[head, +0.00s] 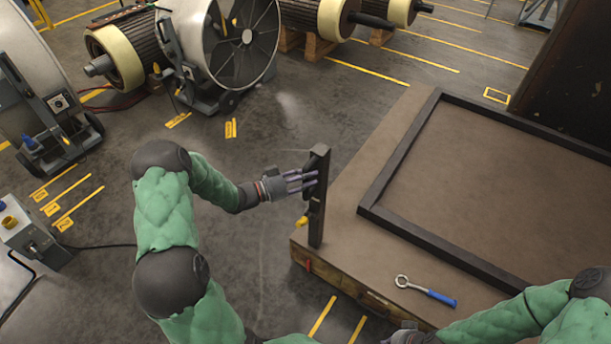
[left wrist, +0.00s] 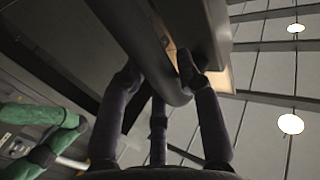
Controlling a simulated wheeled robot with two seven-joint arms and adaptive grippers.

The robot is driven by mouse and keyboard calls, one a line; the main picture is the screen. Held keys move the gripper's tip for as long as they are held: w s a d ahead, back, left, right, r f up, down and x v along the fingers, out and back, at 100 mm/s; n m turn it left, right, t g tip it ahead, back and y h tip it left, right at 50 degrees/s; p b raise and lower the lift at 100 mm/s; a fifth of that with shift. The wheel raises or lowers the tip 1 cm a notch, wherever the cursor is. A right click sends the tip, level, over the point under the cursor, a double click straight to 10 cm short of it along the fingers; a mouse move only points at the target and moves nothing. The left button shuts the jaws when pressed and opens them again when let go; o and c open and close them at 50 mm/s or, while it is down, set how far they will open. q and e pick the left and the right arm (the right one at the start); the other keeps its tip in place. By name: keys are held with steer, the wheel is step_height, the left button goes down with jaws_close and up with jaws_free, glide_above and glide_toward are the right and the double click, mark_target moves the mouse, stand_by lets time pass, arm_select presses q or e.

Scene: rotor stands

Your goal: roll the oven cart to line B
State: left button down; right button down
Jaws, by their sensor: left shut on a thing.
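The oven cart (head: 338,225) is a low brown platform at the right, with a raised dark frame on top. A dark upright post (head: 317,222) stands at its left front corner, with a yellow knob low on it. My left gripper (head: 303,183) is shut on this post near its upper part. In the left wrist view, its fingers (left wrist: 168,78) close around a dark bar. My right gripper (head: 408,336) is at the bottom edge by the cart's front side, mostly cut off. Yellow floor lines with small tags (head: 62,224) lie at the left; I cannot read which is B.
A wrench with a blue handle (head: 428,292) lies on the cart. Large fans (head: 240,45) and rotors on stands (head: 125,52) line the back. A control box (head: 30,235) with a cable stands at the left. The floor between (head: 285,115) is clear.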

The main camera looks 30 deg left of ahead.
arm_select(q)
steer(key=s+d, duration=0.3)
steer(key=d, duration=3.3)
steer(key=c, duration=1.2)
jaws_free()
steer(key=shift+h, duration=0.3)
steer(key=o, duration=0.4)
steer(key=shift+d, duration=0.2)
steer(key=shift+c, duration=0.2)
steer(key=shift+a, duration=0.15)
steer(key=v, duration=1.2)
steer(key=shift+r, duration=0.2)
